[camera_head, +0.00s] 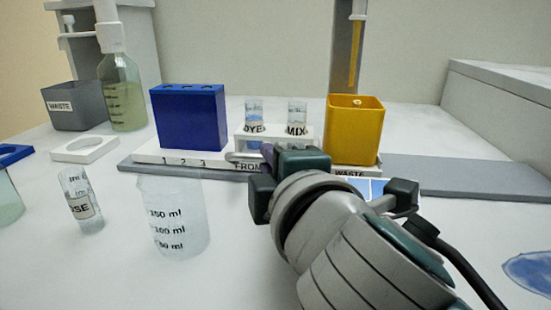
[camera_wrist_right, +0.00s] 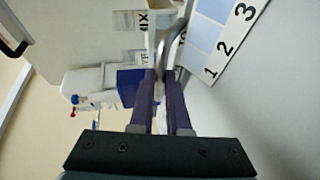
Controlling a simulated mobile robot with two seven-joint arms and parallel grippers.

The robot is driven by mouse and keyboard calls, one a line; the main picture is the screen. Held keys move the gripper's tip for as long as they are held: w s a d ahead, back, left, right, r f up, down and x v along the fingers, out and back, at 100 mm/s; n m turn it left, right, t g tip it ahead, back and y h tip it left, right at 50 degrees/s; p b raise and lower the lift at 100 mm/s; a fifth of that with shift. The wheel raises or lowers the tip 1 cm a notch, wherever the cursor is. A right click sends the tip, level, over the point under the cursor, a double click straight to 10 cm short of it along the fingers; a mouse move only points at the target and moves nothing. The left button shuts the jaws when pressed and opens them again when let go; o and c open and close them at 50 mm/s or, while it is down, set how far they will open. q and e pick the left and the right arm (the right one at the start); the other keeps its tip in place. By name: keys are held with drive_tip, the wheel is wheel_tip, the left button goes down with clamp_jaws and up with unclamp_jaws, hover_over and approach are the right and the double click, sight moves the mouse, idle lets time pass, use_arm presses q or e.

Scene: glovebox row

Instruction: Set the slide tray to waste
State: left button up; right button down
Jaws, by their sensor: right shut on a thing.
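The white slide tray (camera_head: 150,152) lies on a long grey rail (camera_head: 460,178). Labels along its front read 1, 2, 3, FROM and WASTE. A blue block (camera_head: 187,118) stands over the numbers, a white rack (camera_head: 305,132) with the DYE and MIX vials in the middle, and a yellow bin (camera_head: 353,130) over WASTE. My right gripper (camera_head: 268,153) is at the tray's front, below the rack. In the wrist view its purple fingers (camera_wrist_right: 163,78) are shut on a curved grey handle (camera_wrist_right: 172,42). My gripper hides part of the tray front. My left gripper is not in view.
A beaker (camera_head: 172,218) and a labelled vial (camera_head: 80,200) stand at front left. A grey WASTE box (camera_head: 75,106) and a bottle (camera_head: 123,92) stand behind. A card with blue squares (camera_head: 368,188) lies behind my wrist. The rail's right part is bare.

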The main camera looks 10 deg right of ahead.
drive_tip(key=shift+w+a, duration=0.1)
drive_tip(key=shift+a, duration=0.5)
drive_tip(key=shift+d, duration=0.1)
drive_tip(key=c, duration=1.3)
unclamp_jaws()
drive_tip(key=shift+o, duration=0.7)
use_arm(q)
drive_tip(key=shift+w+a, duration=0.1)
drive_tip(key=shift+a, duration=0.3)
use_arm(e)
drive_tip(key=shift+r, duration=0.1)
drive_tip(key=p+v, duration=0.2)
drive_tip(key=v, duration=0.7)
drive_tip(key=shift+s, duration=0.4)
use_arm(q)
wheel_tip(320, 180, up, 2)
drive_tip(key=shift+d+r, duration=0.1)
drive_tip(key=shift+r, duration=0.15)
